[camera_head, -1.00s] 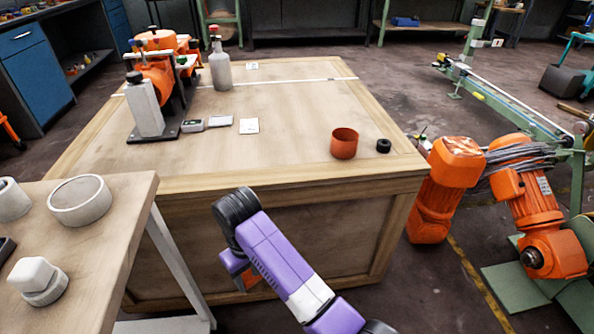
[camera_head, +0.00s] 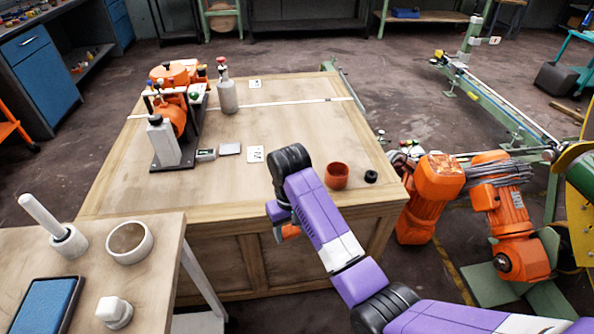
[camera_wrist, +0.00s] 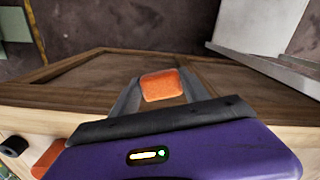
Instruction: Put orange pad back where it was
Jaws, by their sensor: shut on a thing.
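The orange pad (camera_wrist: 162,86) is a small rounded block between my two fingers in the wrist view. My gripper (camera_wrist: 160,88) is shut on it, with a grey finger on each side. In the head view the pad (camera_head: 290,231) shows as a small orange patch below my wrist, in front of the wooden bench's (camera_head: 240,212) near side. My gripper is mostly hidden behind my purple arm there. Where the pad was before does not show clearly.
On the bench stand an orange cup (camera_head: 337,176), a black ring (camera_head: 371,177), a grey bottle (camera_head: 227,93) and an orange machine (camera_head: 170,115). A nearer table (camera_head: 160,235) at left holds a white ring (camera_head: 129,243) and a blue-topped tray (camera_head: 45,305).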

